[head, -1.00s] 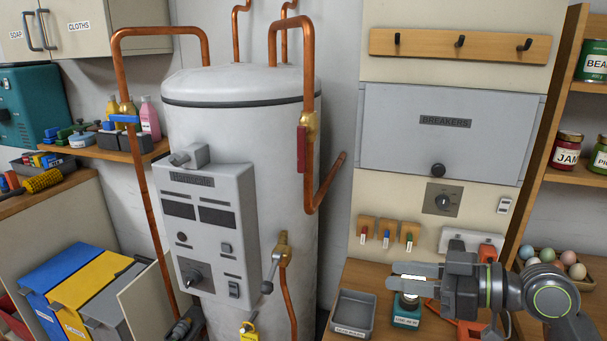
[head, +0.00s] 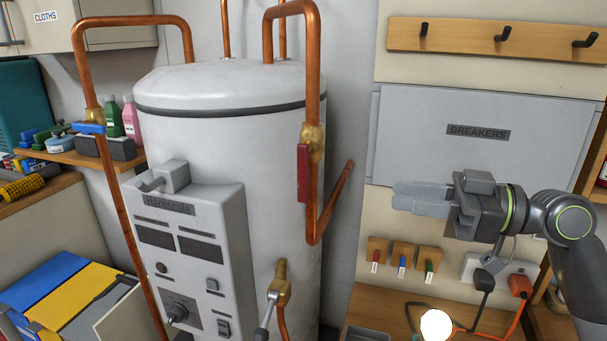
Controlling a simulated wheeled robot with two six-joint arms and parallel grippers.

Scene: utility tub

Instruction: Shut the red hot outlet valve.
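The red valve handle (head: 303,172) hangs upright alongside the copper pipe on the right of the white tank (head: 225,110). It is parallel to that pipe, just below a brass valve body (head: 313,137). My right gripper (head: 394,197) is to the right of the handle and a little lower in the picture, with its fingers pointing left toward the pipe. It is apart from the handle, and nothing shows in its grip. Its two fingers overlap in this view, so the gap between them cannot be judged. My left gripper is not in view.
A slanting copper pipe (head: 337,195) stands between handle and gripper. The breaker panel (head: 480,150) is behind my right arm. Below are tagged hooks (head: 402,255), plugs (head: 484,280) and a glowing lamp (head: 436,325). A blue-handled valve (head: 89,128) and a lever valve (head: 281,285) are elsewhere.

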